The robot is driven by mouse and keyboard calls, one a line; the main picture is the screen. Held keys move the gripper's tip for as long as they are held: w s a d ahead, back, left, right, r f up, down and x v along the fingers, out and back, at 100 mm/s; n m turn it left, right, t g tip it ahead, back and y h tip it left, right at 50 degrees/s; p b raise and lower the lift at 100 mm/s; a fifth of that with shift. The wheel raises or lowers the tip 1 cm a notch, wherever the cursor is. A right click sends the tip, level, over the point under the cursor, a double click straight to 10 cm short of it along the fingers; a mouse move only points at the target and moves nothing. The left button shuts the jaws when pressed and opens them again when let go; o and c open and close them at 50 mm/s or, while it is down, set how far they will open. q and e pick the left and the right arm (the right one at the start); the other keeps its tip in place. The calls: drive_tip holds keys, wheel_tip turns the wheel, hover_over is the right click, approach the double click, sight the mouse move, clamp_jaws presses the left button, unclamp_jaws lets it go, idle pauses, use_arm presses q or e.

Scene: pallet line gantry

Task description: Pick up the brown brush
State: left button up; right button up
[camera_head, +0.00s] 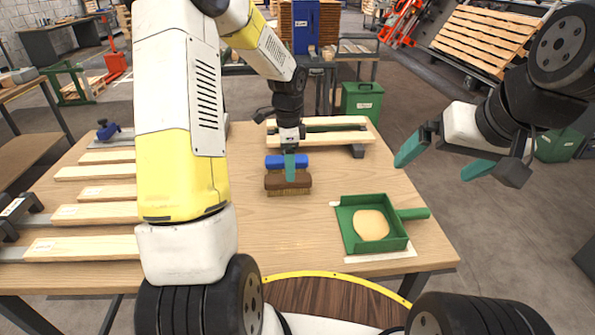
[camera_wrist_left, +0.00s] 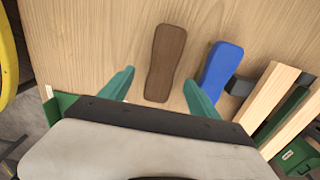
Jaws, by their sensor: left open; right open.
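The brown brush (camera_head: 288,184) lies on the wooden table near its middle, bristles toward the front edge. In the left wrist view its brown back (camera_wrist_left: 165,63) lies between the lines of the two fingers, a little beyond the tips. My left gripper (camera_head: 290,165) is open above the brush, and its green fingers also show in the left wrist view (camera_wrist_left: 158,85). It covers a small part of the brush in the head view. My right gripper (camera_head: 440,160) is open and empty, off the table's right side.
A blue block-like object (camera_head: 272,162) lies just behind the brush and shows in the left wrist view (camera_wrist_left: 221,66). A green dustpan (camera_head: 346,226) holding a pale round heap (camera_head: 371,225) is at front right. Wooden slats (camera_head: 95,193) lie at left, a wooden frame (camera_head: 345,136) behind.

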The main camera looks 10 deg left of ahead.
sight(288, 184)
use_arm(q)
drive_tip(key=f, duration=0.7)
drive_tip(key=shift+w+a, duration=0.15)
drive_tip(key=shift+a, duration=0.1)
clamp_jaws()
